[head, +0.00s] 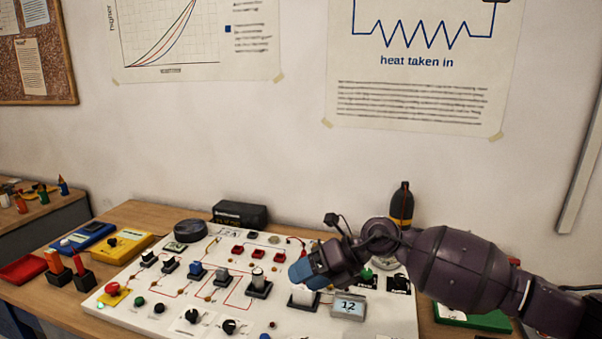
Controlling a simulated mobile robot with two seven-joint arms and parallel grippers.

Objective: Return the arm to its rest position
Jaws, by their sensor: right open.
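My right arm (450,265) reaches in from the right, over the right part of the white gauge board (160,318). My right gripper (304,276), at the blue-ended tip of the arm, points down and left above a white block (303,298) on the board. It is open. Its fingertips hardly show, and I cannot tell whether they touch the block. My left gripper is out of view.
The board carries several switches and knobs, among them a black knob (229,326). A dark box (240,213) stands behind it, and a dark bottle-like object (402,206) stands behind my arm. Yellow (121,243) and blue (84,237) meters lie to the left.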

